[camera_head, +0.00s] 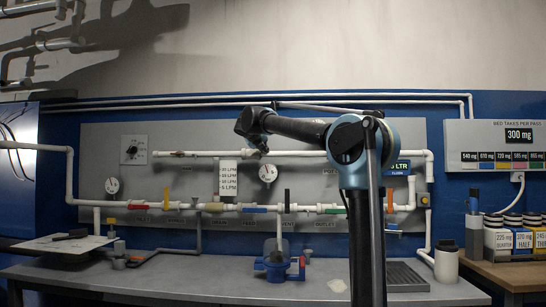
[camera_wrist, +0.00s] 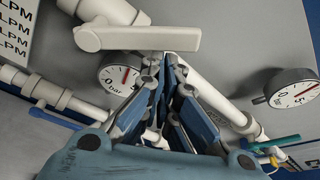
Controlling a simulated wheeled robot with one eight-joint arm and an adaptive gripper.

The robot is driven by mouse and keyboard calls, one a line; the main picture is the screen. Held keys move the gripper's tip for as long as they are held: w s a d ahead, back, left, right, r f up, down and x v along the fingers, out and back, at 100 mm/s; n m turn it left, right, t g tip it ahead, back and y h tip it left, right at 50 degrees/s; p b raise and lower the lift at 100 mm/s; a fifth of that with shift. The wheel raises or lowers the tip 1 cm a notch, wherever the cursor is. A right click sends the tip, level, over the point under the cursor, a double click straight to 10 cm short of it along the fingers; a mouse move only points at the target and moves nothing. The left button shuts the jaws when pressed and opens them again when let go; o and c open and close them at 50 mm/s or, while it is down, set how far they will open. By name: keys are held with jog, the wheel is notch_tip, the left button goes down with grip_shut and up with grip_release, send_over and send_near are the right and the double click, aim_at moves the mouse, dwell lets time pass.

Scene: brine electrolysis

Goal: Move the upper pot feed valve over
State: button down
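A pale valve with a long cream lever handle (camera_wrist: 150,39) sits on a white pipe at the top of the wrist view, and the lever lies nearly level. I take it for the upper pot feed valve, though no label for it is readable. My gripper (camera_wrist: 165,61) has its fingertips drawn together just below the lever, with nothing seen between them. Whether the tips touch the lever is unclear. In the head view my gripper (camera_head: 259,146) is in front of the upper white pipe (camera_head: 304,153), and the valve there is mostly hidden behind it.
A round gauge (camera_head: 268,172) hangs below the upper pipe. A lower pipe run carries several coloured valve handles, including a black upright one (camera_head: 287,199). A blue pump (camera_head: 277,266) stands on the grey bench (camera_head: 200,280). Another gauge (camera_wrist: 293,88) is at right in the wrist view.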

jog(key=shift+w+a+r, duration=0.15)
jog(key=shift+a+r, duration=1.8)
jog(key=shift+r, duration=0.25)
jog(key=shift+a, duration=0.15)
